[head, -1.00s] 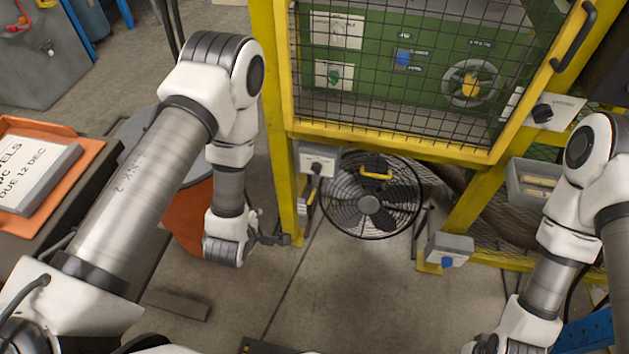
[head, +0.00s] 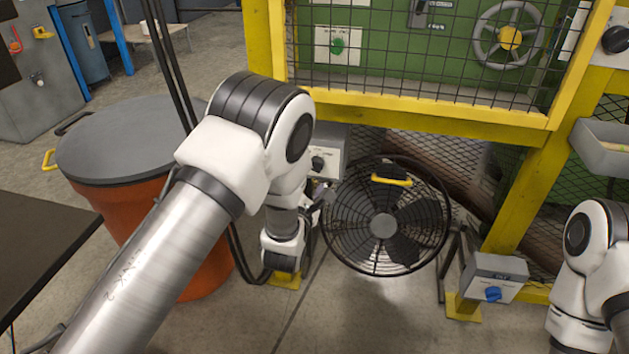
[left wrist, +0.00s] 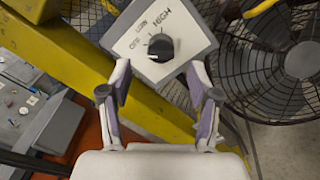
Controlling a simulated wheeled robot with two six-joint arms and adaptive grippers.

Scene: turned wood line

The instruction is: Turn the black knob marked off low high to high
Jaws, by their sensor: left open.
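The black knob (left wrist: 160,47) sits on a pale plate marked OFF, LOW and HIGH, on a grey box (left wrist: 199,22) in the left wrist view. In the head view the knob (head: 317,163) shows beside my left arm, on the yellow post. My left gripper (left wrist: 160,76) is open, its fingers spread just short of the knob on either side, apparently not touching it. In the head view the left gripper (head: 322,196) is partly hidden. My right gripper is out of frame.
A caged black fan (head: 383,225) stands right of the knob box. A grey box with a blue knob (head: 491,293) is lower right. Another black knob (head: 615,40) is at upper right. An orange bin with a grey lid (head: 125,140) stands left. Yellow frame posts and mesh rise behind.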

